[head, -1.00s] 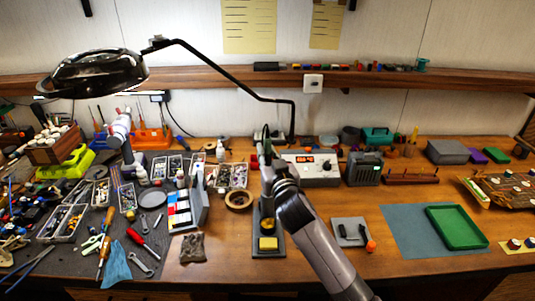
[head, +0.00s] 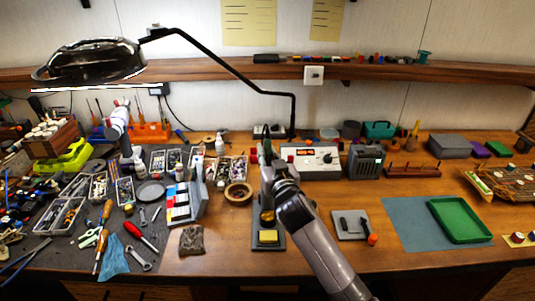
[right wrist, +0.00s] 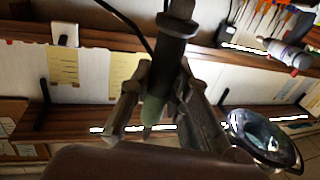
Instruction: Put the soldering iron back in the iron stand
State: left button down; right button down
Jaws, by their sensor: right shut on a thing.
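My right gripper (head: 266,158) is shut on the soldering iron, above and behind the iron stand. In the right wrist view, the gripper (right wrist: 163,88) has its fingers either side of the soldering iron (right wrist: 175,28), with a dark collared handle and a greenish part between them. In the head view the iron is mostly hidden by the gripper. The iron stand (head: 268,248) is a dark base with a yellow sponge on the table; my right arm partly covers its holder. The iron is apart from the stand's base.
The soldering station (head: 312,173) stands behind and right of the stand. A tape roll (head: 238,194) and a colored box (head: 186,205) lie left of it. A grey pad (head: 350,225) lies right. The lamp (head: 90,62) hangs at upper left; bare wood surrounds the stand.

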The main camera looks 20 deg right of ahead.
jog(key=shift+f+b, duration=1.9)
jog(key=shift+f, duration=0.6)
jog(key=c, duration=1.4)
grip_release()
jog(key=o, duration=0.4)
jog(key=s+r+p, duration=0.2)
jog(key=s+p, duration=0.2)
jog(key=s, duration=0.3)
